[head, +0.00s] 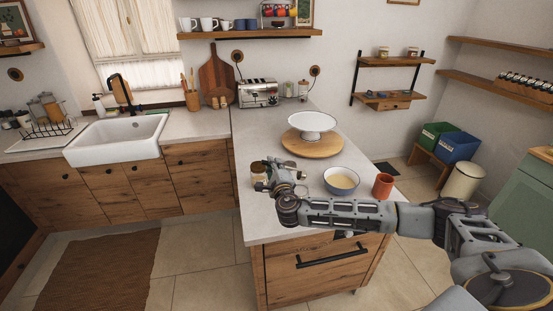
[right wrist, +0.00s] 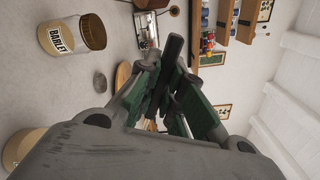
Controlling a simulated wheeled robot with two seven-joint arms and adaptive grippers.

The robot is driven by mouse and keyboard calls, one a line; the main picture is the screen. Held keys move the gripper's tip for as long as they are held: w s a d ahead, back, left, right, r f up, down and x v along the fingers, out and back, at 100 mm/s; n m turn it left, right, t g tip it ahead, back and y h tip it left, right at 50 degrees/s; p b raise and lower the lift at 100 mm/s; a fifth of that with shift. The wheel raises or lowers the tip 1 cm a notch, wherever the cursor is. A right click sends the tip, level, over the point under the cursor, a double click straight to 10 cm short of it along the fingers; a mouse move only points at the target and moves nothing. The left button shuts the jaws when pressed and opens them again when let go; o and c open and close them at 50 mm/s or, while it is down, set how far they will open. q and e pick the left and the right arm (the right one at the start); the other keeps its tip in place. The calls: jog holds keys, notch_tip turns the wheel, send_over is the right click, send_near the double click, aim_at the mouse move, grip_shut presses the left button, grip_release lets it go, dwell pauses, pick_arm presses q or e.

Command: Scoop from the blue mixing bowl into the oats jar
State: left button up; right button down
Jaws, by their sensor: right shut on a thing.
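The blue mixing bowl (head: 341,181) stands on the island counter, with pale contents. My right gripper (head: 276,168) is left of the bowl over the counter. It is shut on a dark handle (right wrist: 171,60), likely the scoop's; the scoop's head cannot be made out. In the right wrist view a jar labelled BARLEY (right wrist: 92,32) appears sideways. A pale round thing at that view's lower left is cut off. No oats label is readable. My left gripper is out of view.
A red-orange cup (head: 383,186) stands right of the bowl. A white cake stand (head: 312,122) on a round wooden board (head: 313,148) stands behind. A toaster (head: 258,93) is at the back. The counter's left front is clear.

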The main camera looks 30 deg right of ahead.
jog(key=shift+w+a+f+n, duration=0.15)
jog(key=shift+a+f+n, duration=0.65)
jog(key=shift+n, duration=0.5)
jog(key=shift+d, duration=0.1)
